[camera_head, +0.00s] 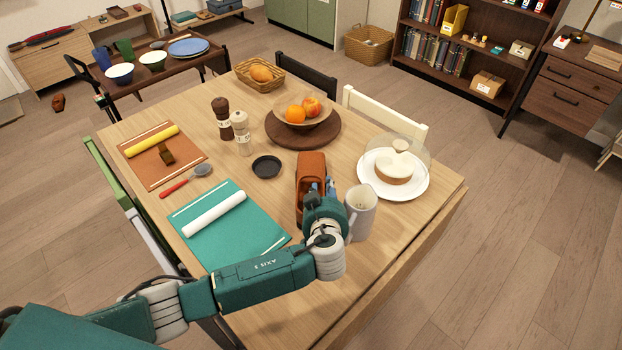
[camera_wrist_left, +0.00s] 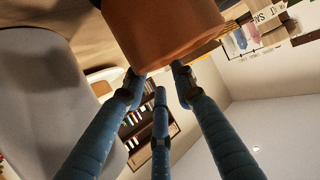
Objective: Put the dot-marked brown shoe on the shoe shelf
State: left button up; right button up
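A brown shoe (camera_head: 311,165) is at the table's near right part, its length pointing away from me. Its brown surface also fills the top of the left wrist view (camera_wrist_left: 165,35). I see no dot mark on it. My left gripper (camera_head: 325,188) is at the shoe, with blue fingers over its near half. In the left wrist view the fingertips (camera_wrist_left: 158,84) are at the shoe's edge; whether they press on it is unclear. Another small brown shoe (camera_head: 58,102) lies on the floor at far left. I cannot identify the shoe shelf with certainty. My right gripper is not in view.
A domed cake plate (camera_head: 393,190), a fruit bowl on a board (camera_head: 303,125) and a dark dish (camera_head: 266,166) are nearby. Low wooden units (camera_head: 52,63) stand at back left; a bookcase (camera_head: 450,50) stands at back right.

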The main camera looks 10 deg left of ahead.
aim_at(324, 179)
pick_arm(q)
jog(key=x, duration=0.3)
jog(key=shift+w, duration=0.15)
grip_shut()
jog(key=shift+r, duration=0.15)
